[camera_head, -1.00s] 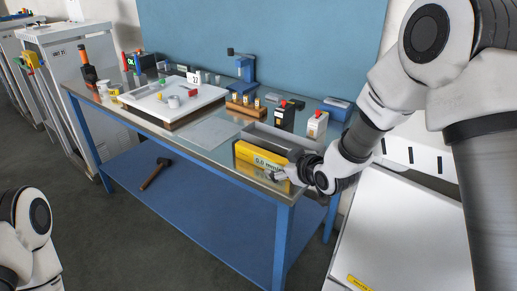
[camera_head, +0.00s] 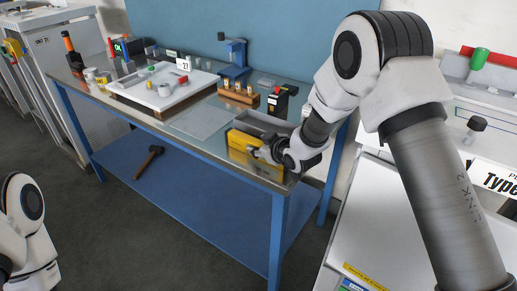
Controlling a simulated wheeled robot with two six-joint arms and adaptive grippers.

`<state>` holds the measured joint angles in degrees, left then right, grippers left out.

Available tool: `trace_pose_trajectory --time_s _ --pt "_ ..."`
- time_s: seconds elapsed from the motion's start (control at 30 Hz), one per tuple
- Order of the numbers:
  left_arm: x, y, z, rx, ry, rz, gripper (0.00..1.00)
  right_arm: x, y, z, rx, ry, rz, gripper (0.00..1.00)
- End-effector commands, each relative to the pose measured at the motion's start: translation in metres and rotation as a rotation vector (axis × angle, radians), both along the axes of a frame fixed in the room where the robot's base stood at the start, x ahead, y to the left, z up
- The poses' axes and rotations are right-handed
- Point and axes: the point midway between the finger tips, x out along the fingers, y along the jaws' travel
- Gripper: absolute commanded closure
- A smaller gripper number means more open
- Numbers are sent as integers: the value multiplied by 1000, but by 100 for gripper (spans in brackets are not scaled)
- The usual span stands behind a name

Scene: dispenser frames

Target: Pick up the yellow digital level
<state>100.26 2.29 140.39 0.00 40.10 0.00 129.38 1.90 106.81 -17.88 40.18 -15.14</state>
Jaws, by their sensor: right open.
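The yellow digital level (camera_head: 239,139) lies near the front right edge of the metal-topped workbench, in front of a grey tray or bin (camera_head: 262,122). My right gripper (camera_head: 262,153) is at the level's front right part and covers much of its face. It is open. I cannot tell whether its fingers touch the level or are around it. My left arm shows only as a link at the lower left, and its gripper is out of view.
A white tray (camera_head: 130,93) with small parts stands left of the level on the workbench (camera_head: 200,120). A wooden block with brass pieces (camera_head: 238,98) and a blue press (camera_head: 234,58) stand behind. A hammer (camera_head: 149,160) lies on the blue lower shelf.

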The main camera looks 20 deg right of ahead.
Motion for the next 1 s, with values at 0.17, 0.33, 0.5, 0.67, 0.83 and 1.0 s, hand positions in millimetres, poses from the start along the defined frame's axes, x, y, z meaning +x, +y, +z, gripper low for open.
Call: trace_pose_trajectory --time_s 0.17,0.33,0.5,0.67,0.83,1.0 --pt "0 0 0 0 0 0 60 -2 0 -4 -1 9 -1 100" --pt "0 0 0 0 -1 0 60 -2 0 -4 -1 9 -1 100" --pt "0 0 0 0 -1 0 60 -2 0 -4 -1 10 0 100" --pt "0 0 -2 0 0 0 60 -2 0 0 -1 10 0 100" --pt "0 0 -5 0 -1 0 60 -1 0 18 1 6 -1 100" --pt "0 0 -12 0 -1 0 60 -14 -2 32 1 8 -1 100"
